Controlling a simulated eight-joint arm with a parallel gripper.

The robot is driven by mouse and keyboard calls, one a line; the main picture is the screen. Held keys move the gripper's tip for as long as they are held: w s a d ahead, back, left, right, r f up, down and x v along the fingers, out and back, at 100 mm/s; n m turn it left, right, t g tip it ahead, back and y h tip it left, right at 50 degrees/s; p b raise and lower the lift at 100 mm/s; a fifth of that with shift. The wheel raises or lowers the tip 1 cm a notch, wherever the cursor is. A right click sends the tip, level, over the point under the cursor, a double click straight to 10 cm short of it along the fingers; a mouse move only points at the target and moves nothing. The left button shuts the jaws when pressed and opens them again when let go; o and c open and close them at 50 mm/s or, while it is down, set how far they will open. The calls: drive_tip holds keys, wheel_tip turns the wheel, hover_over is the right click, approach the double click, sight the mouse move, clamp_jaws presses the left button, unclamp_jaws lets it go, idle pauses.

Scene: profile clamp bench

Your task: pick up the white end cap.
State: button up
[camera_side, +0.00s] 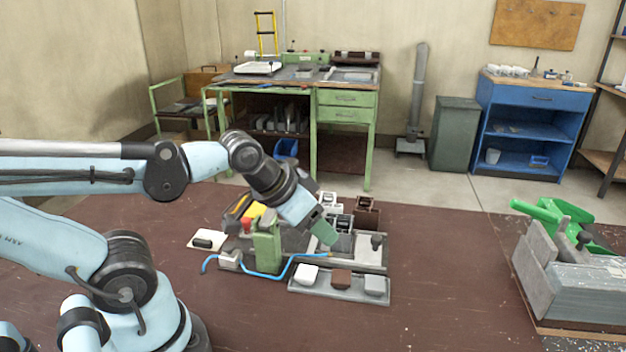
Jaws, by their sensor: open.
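A small white end cap (307,274) sits at the left end of a shallow grey tray (338,294) at the front of the bench fixture. A brown cap (341,279) is in the middle of that tray and a grey cap (375,285) at its right end. My gripper (327,236) points down and right, above and behind the white cap and apart from it. The gripper is open with nothing seen in it. Its fingertips are small here, and the gap between them is hard to see.
A green upright clamp (266,245) stands left of my gripper, with a blue hose (262,274) curving around it. White and brown boxes (367,212) stand behind. A grey machine with a green handle (560,265) is at right. The brown tabletop (450,270) between is clear.

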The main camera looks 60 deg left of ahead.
drive_tip(key=m+g, duration=0.7)
drive_tip(key=m, duration=0.3)
hover_over(306, 272)
drive_tip(key=f, duration=0.7)
drive_tip(key=shift+w+a+f, duration=0.1)
drive_tip(key=shift+a+f, duration=0.1)
drive_tip(key=shift+d+f, duration=0.2)
drive_tip(key=shift+f, duration=2.45)
drive_tip(key=c, duration=0.8)
drive_tip(key=shift+r, duration=0.15)
